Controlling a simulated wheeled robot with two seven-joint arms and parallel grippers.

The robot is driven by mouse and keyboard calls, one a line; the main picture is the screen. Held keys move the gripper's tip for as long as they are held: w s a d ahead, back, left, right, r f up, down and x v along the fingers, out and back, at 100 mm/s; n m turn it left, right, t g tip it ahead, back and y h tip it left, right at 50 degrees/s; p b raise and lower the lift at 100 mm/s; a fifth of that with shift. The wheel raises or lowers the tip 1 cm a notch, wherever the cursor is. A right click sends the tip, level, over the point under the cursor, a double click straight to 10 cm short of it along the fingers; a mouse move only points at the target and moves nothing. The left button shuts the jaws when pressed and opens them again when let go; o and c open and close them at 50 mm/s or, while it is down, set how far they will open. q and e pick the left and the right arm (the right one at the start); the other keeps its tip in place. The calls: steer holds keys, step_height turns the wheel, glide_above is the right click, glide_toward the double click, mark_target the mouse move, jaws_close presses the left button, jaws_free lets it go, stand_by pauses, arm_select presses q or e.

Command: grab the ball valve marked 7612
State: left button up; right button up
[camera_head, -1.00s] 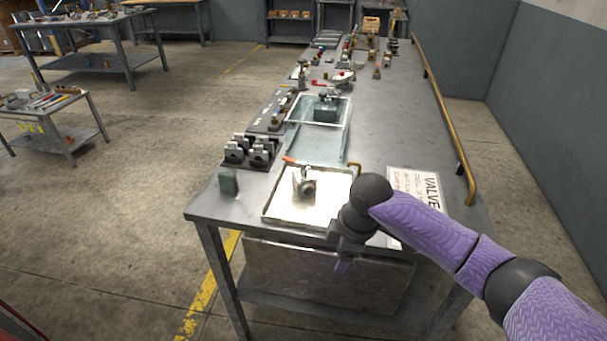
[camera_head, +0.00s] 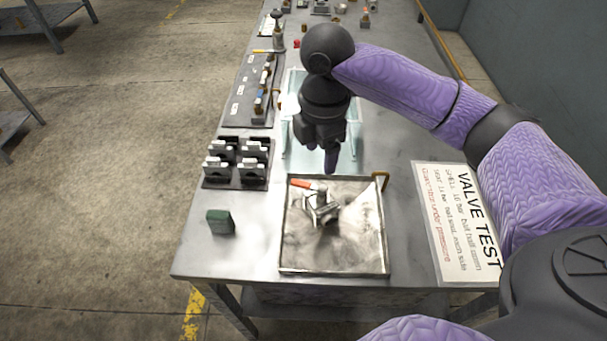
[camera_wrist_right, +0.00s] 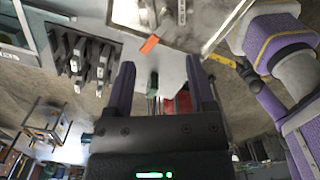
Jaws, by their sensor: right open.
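A metallic ball valve (camera_head: 320,207) with an orange-red handle end (camera_head: 301,184) lies in a shiny shallow tray (camera_head: 385,240) at the near end of the bench. No number on it can be read. My right gripper (camera_head: 331,165) hangs above the bench by the tray's far edge, pointing down, apart from the valve. In the right wrist view my right gripper (camera_wrist_right: 160,72) is open with nothing between its fingers, and the orange handle end (camera_wrist_right: 150,44) shows beyond the fingertips. My left gripper is not in view.
A black rack of grey blocks (camera_head: 236,162) and a small green block (camera_head: 220,222) stand left of the tray. A "VALVE TEST" sheet (camera_head: 455,215) lies on the right. A glassy bluish tray (camera_head: 295,150) sits behind, partly hidden by my arm.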

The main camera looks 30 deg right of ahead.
mark_target(323, 188)
steer(key=f+b, duration=0.1)
steer(key=f, duration=0.2)
steer(key=f+b, duration=0.1)
steer(key=f, duration=0.2)
steer(key=s+f+b, duration=0.1)
steer(key=f+b, duration=0.1)
steer(key=f, duration=0.1)
steer(key=shift+d+f, duration=0.15)
steer(key=shift+f, duration=0.35)
steer(key=shift+r, duration=0.15)
steer(key=shift+c, duration=0.2)
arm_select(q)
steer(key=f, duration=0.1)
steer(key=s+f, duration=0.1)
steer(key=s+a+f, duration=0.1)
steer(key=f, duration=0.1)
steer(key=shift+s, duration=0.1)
arm_select(e)
jaws_close()
